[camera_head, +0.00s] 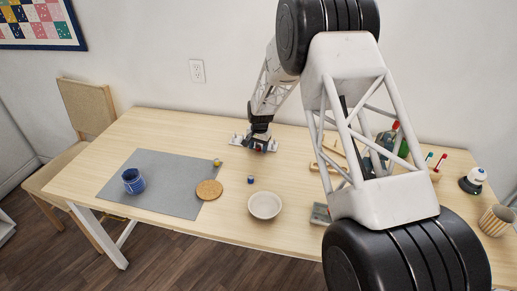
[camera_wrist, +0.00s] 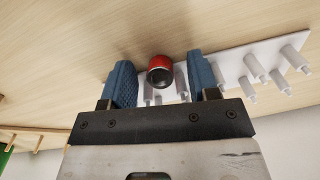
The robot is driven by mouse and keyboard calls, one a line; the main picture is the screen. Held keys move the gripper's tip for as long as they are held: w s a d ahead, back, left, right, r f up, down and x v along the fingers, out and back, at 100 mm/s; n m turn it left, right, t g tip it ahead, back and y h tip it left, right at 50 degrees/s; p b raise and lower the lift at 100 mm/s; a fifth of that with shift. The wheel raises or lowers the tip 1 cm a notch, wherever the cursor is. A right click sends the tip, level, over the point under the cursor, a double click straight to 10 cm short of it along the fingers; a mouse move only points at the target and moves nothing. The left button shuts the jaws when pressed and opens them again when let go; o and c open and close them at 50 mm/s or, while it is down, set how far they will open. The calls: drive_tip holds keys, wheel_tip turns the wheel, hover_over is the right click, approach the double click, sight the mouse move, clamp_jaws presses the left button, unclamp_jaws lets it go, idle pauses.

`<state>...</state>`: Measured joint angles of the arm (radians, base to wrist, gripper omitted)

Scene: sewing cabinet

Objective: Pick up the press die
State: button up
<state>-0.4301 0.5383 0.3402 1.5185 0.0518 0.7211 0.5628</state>
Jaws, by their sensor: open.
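A small red cylinder with a dark round end (camera_wrist: 160,70), which looks like the press die, sits at the white peg rack (camera_wrist: 235,65). The rack also shows in the head view (camera_head: 272,146), at the back of the table. My gripper (camera_head: 258,149) is low over the rack. In the wrist view its two blue fingers (camera_wrist: 161,77) are apart, one on each side of the red cylinder, with gaps visible on both sides. The rack's other pegs to the right look bare. How the cylinder is seated is hidden.
A grey mat (camera_head: 165,180) with a blue mug (camera_head: 133,181) lies at left. A cork disc (camera_head: 209,190), a small blue object (camera_head: 251,180) and a pale bowl (camera_head: 265,206) are in front. Wooden racks and tools (camera_head: 335,160) stand at right.

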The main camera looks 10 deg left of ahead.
sight(258, 147)
clamp_jaws()
idle(0.3)
drive_tip(key=shift+r, duration=0.1)
drive_tip(key=shift+r, duration=0.8)
drive_tip(key=shift+s+r, duration=0.15)
drive_tip(key=shift+r, duration=0.8)
drive_tip(key=s+d, duration=0.2)
drive_tip(key=s, duration=0.2)
drive_tip(key=s+d+r, duration=0.1)
drive_tip(key=s+d, duration=0.1)
drive_tip(key=s, duration=0.3)
drive_tip(key=s+d, duration=0.2)
drive_tip(key=s, duration=0.3)
drive_tip(key=shift+s+d+r, duration=0.15)
drive_tip(key=shift+d, duration=0.15)
